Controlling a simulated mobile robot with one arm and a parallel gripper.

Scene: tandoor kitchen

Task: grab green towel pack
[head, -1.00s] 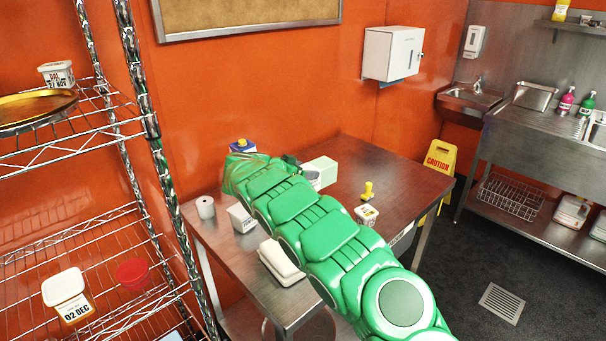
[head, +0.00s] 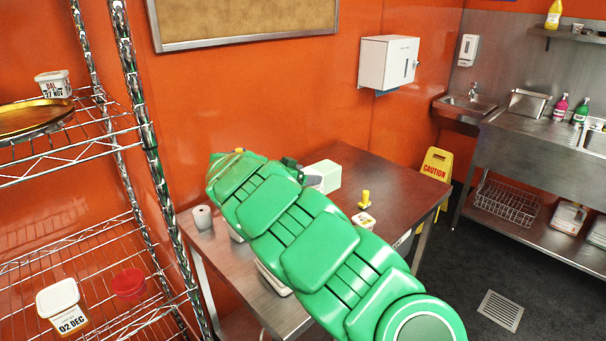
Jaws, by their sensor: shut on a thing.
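The green towel pack (head: 325,175) is a pale green block at the back of the steel table, seen in the head view just right of the far end of my arm. My gripper (head: 306,176) is at its left side and shut on it. My large green arm links hide most of the gripper, so the fingertips do not show clearly. I cannot tell whether the pack is clear of the tabletop.
The steel table (head: 385,190) also holds a white roll (head: 203,217) and a small tub with a yellow top (head: 364,215). Wire shelves (head: 75,150) stand on the left. A yellow caution sign (head: 437,164) stands behind the table.

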